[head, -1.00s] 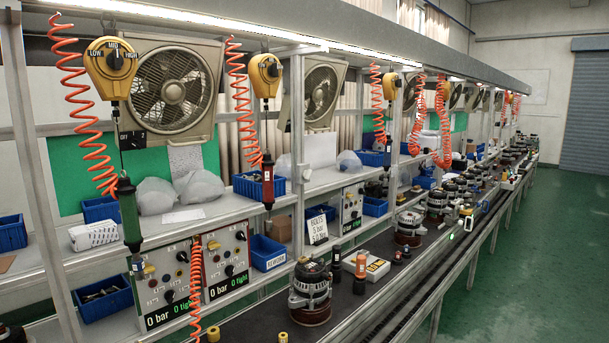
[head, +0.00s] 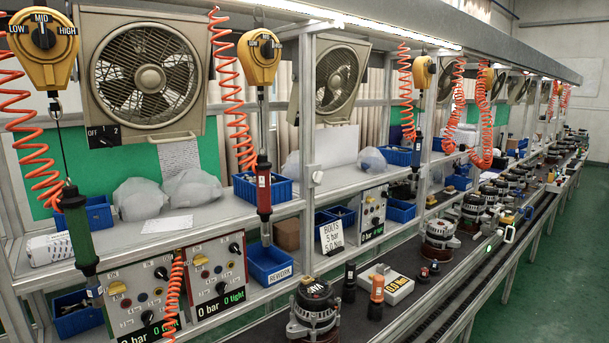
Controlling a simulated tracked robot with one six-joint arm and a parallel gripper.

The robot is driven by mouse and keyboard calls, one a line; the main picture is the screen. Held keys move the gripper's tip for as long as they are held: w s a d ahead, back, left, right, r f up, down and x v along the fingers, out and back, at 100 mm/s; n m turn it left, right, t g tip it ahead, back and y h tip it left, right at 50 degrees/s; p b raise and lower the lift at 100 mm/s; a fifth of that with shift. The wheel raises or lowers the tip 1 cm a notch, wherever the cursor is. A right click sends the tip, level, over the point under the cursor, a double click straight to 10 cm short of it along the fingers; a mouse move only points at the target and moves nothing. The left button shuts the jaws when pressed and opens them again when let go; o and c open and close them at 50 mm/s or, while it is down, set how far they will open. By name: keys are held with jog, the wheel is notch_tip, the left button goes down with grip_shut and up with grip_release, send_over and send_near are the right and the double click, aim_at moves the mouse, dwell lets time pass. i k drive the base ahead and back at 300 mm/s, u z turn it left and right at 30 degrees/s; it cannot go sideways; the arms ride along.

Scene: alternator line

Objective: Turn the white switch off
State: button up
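A black switch plate (head: 103,136) with the white marks OFF and 2 sits under the left fan (head: 147,74). Below the shelf are two pale control boxes with black knobs, small coloured buttons and a yellow switch: the left box (head: 127,309) and the right box (head: 207,293). Both read 0 bar and 0 tight. A third pale control box (head: 371,214) stands farther along the line. The small knob positions are hard to read. My gripper is not in view.
Orange coiled hoses (head: 229,90) and a hanging green tool (head: 76,228) and red tool (head: 264,192) hang in front of the shelves. Alternators (head: 313,311) stand along the dark bench. Blue bins (head: 268,263) sit nearby. Green floor at right is clear.

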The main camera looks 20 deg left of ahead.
aim_at(317, 176)
jog(key=u, duration=0.35)
jog(key=i, duration=0.65)
jog(key=u, duration=1)
jog(key=i, duration=0.7)
jog(key=u, duration=0.5)
